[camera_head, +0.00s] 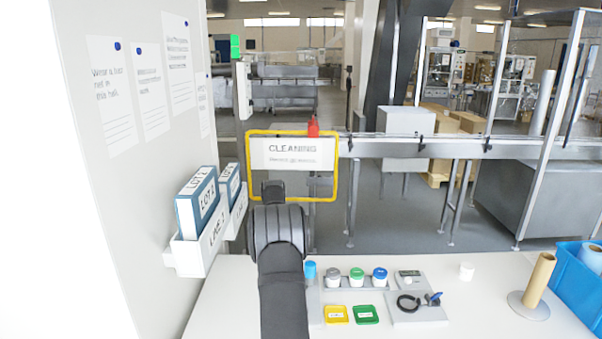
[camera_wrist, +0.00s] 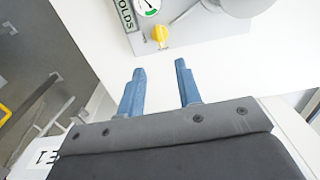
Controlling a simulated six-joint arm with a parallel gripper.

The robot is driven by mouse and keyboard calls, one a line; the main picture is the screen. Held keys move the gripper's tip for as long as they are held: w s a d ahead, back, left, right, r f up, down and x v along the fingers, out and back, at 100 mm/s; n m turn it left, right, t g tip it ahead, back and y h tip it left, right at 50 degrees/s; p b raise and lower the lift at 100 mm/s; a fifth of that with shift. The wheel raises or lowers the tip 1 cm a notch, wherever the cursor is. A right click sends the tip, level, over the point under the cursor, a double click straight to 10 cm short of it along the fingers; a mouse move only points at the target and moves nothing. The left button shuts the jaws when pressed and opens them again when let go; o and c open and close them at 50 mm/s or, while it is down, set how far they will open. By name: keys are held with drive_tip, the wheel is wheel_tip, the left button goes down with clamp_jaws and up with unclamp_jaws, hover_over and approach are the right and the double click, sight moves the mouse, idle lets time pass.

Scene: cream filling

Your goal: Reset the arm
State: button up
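My gripper (camera_wrist: 160,68) shows in the wrist view with two blue fingers spread apart. The gap between them is empty, with a plain white surface behind it. In the head view my dark arm rises from the bottom edge, left of the things on the white table (camera_head: 450,272). Its far end is in front of the yellow-framed cleaning sign (camera_head: 292,153). The fingers cannot be made out in that view.
Jars with grey, green (camera_head: 357,273) and blue lids stand on the table beside yellow (camera_head: 336,314) and green squares. A cardboard tube (camera_head: 540,280) and blue crate (camera_head: 580,290) are right; a binder rack (camera_head: 205,250) is left. The wrist view shows a yellow knob (camera_wrist: 160,34).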

wheel_tip(320, 180, down, 12)
drive_tip(key=shift+r, duration=0.1)
idle(0.5)
